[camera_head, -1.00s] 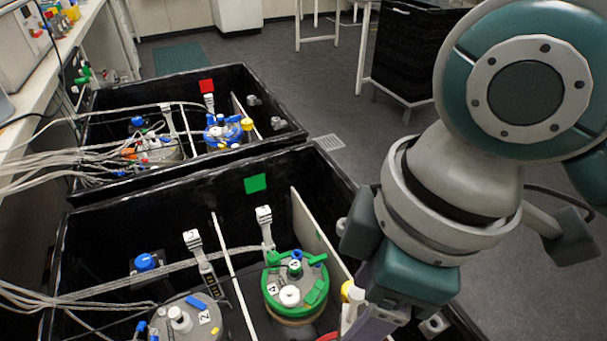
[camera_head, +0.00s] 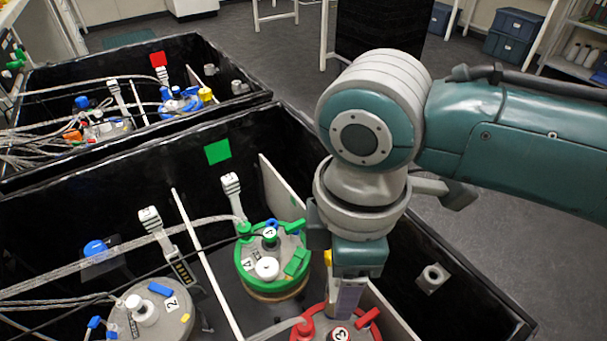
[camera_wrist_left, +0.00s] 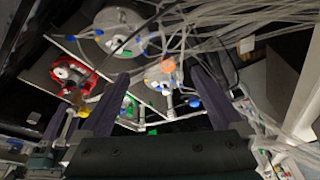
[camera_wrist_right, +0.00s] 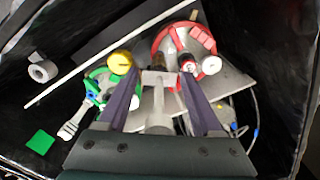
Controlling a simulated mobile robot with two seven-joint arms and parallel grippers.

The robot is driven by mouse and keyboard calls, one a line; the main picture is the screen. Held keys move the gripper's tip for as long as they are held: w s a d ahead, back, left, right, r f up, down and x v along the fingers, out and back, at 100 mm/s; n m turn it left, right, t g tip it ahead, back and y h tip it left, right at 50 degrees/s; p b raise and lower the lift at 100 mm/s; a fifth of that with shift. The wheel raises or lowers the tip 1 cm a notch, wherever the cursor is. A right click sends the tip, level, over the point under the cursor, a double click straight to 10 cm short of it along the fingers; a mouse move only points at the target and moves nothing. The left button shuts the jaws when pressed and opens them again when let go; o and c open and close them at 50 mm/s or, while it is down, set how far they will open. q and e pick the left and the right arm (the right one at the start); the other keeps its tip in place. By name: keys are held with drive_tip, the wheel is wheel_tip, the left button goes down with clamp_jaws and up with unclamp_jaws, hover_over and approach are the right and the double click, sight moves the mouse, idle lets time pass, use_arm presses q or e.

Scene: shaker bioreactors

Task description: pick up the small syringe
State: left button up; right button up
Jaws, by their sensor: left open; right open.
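I cannot pick out the small syringe with certainty. My right gripper (camera_head: 347,300) points down into the near black bin (camera_head: 440,265), above the red-topped vessel (camera_head: 328,325). In the right wrist view, my right gripper (camera_wrist_right: 158,75) is open. A pale grey T-shaped piece (camera_wrist_right: 158,82) shows between its fingers; I cannot tell whether it is the syringe or a holder, or whether the fingers touch it. A yellow cap (camera_wrist_right: 121,62) is beside the left finger. My left gripper (camera_wrist_left: 155,92) is open in the left wrist view, with vessels and tubes beyond it. It is outside the head view.
The green-topped vessel (camera_head: 272,258) and a grey vessel (camera_head: 150,310) stand in the near bin, with white dividers (camera_head: 205,260) and grey holders (camera_head: 158,225). Tubes (camera_head: 90,275) cross from the left. A second bin (camera_head: 235,85) stands behind. Floor is clear at right.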

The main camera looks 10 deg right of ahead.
drive_tip(key=shift+f, duration=0.3)
clamp_jaws()
idle(0.3)
